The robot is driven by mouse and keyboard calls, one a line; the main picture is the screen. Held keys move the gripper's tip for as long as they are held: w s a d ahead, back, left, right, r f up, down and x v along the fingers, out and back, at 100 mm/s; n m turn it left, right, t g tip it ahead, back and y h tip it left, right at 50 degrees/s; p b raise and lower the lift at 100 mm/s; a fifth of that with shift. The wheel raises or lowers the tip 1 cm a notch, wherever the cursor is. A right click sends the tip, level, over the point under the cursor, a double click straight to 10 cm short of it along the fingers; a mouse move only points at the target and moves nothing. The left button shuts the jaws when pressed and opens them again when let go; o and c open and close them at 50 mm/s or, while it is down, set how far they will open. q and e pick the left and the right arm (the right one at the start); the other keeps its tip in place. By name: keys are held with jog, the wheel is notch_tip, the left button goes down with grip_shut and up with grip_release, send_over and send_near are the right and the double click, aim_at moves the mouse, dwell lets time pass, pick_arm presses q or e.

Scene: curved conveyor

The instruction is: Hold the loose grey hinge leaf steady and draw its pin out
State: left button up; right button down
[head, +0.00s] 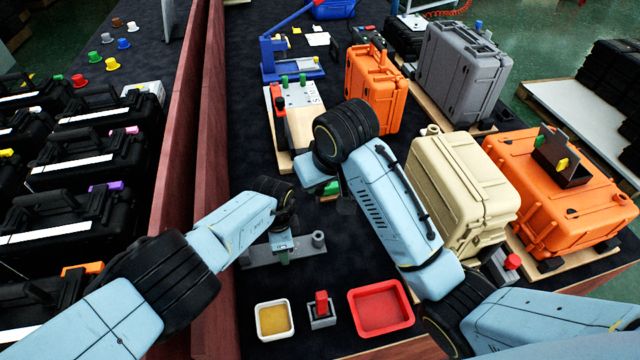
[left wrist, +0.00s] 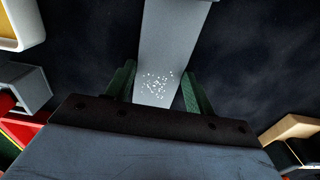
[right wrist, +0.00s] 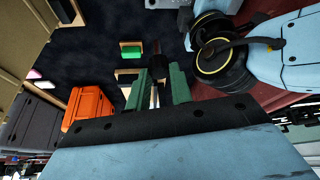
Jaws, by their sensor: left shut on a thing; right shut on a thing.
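The grey hinge leaf (head: 262,256) lies flat on the dark mat in the head view, with a round knuckle (head: 318,238) at its right end. My left gripper (head: 284,256) is shut on the leaf. In the left wrist view, the leaf (left wrist: 160,60) runs between its green fingers, with white specks on it. My right gripper (head: 336,196) is behind and right of the knuckle, apart from the leaf. In the right wrist view, its fingers are shut on the pin (right wrist: 156,66), whose dark end sticks out beyond them. The pin's lower part is partly hidden.
A yellow-lined tray (head: 274,320), a small block with a red top (head: 321,309) and a red tray (head: 381,308) stand in front. A beige case (head: 460,185) stands to the right. A reddish rail (head: 207,150) bounds the left side.

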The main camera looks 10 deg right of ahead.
dwell(0.4)
pick_arm(q)
jog(key=o, duration=1.3)
jog(key=shift+o, duration=0.2)
jog(key=shift+w+r, duration=0.2)
jog(key=shift+r, duration=0.45)
jog(key=shift+s+r, duration=0.2)
jog(key=shift+r, duration=0.65)
notch_tip(320, 180, up, 9)
